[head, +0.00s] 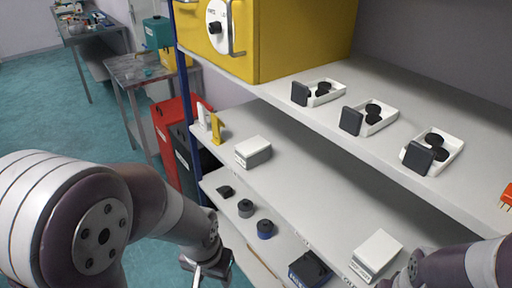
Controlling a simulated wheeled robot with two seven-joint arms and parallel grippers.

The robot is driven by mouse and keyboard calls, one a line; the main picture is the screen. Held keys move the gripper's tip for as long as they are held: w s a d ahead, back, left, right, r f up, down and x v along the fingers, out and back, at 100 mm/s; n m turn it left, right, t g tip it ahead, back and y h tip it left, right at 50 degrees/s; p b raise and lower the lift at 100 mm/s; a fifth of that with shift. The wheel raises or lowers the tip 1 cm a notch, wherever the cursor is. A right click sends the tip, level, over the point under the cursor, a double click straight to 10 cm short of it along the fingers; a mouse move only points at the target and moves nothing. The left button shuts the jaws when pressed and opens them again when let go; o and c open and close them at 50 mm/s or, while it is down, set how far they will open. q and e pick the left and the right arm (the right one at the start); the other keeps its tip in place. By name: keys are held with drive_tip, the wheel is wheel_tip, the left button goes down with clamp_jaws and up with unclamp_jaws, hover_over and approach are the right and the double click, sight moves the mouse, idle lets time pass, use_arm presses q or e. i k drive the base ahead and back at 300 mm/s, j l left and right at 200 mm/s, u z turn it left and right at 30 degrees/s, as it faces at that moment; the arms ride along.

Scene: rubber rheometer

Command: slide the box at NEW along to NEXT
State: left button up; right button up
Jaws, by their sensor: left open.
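Two white boxes sit on the middle shelf (310,195). One white box (253,151) is toward its left end, and another white box (377,256) is near the front right. I cannot read any NEW or NEXT marking, so I cannot tell which box is at NEW. My left gripper (204,270) is open at the bottom, in front of the shelf unit, low and apart from both boxes. Its fingertips are partly cut off by the frame edge. My right arm (455,268) enters at the bottom right, near the right box; its gripper's jaws are not clearly visible.
The upper shelf holds a yellow machine (290,40) and several white trays (368,118) with black discs. A yellow item (217,130) stands left of the left box. The lower shelf holds dark rolls (245,208). The middle shelf between the boxes is clear.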

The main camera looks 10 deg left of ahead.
sight(252, 153)
drive_tip(key=i+j, duration=0.2)
drive_tip(key=j, duration=0.15)
drive_tip(key=i+j, duration=0.2)
drive_tip(key=j, duration=0.15)
drive_tip(key=i+j, duration=0.15)
drive_tip(key=j, duration=0.25)
drive_tip(key=i+j, duration=0.2)
drive_tip(key=j, duration=0.15)
drive_tip(key=i+j, duration=0.2)
drive_tip(key=j, duration=0.15)
drive_tip(key=j+z, duration=0.25)
drive_tip(key=i+z, duration=0.1)
drive_tip(key=z, duration=0.9)
